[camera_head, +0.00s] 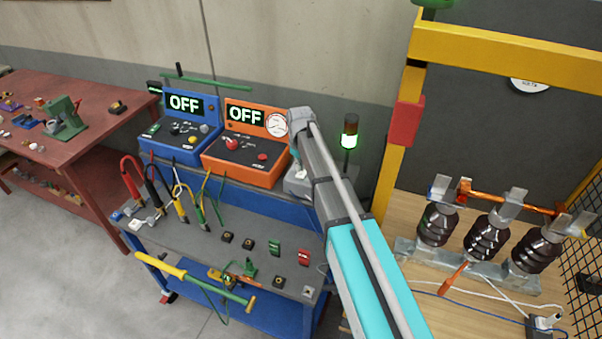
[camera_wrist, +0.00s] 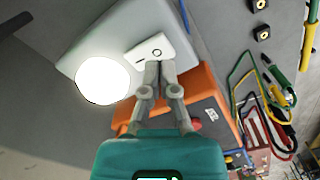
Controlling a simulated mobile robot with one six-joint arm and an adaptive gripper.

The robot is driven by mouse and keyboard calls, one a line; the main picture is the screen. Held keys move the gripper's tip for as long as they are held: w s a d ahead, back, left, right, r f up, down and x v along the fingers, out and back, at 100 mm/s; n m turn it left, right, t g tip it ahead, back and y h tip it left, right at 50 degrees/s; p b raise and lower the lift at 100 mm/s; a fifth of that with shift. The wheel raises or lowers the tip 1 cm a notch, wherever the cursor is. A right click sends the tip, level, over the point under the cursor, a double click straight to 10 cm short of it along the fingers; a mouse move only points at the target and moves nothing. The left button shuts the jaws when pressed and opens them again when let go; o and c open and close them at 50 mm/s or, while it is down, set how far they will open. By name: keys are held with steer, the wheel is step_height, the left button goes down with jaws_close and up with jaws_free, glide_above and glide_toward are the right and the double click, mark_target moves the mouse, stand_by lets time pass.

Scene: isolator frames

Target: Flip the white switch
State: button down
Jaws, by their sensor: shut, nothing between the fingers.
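The white switch (camera_wrist: 158,47), a rocker marked with a circle and a line, sits on a light grey box (camera_wrist: 115,25) in the wrist view. My gripper (camera_wrist: 160,66) is shut and empty, with its fingertips at the switch's near edge, overlapping it in the picture. I cannot tell whether they touch it. In the head view the grey box (camera_head: 294,187) is partly hidden by my arm, and my fingertips cannot be made out there.
A lit green lamp (camera_head: 349,138) stands by the grey box. Orange (camera_head: 245,158) and blue (camera_head: 178,145) boxes reading OFF are on its left. Cables and small switches lie on the grey bench (camera_head: 195,248). A yellow frame (camera_head: 395,150) stands at right.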

mark_target(300, 175)
steer(key=shift+f+b, duration=1.3)
steer(key=shift+f, duration=0.05)
stand_by(1.1)
steer(key=shift+r, duration=0.15)
steer(key=shift+r+p, duration=3.35)
steer(key=shift+p, duration=0.15)
steer(key=shift+r, duration=0.1)
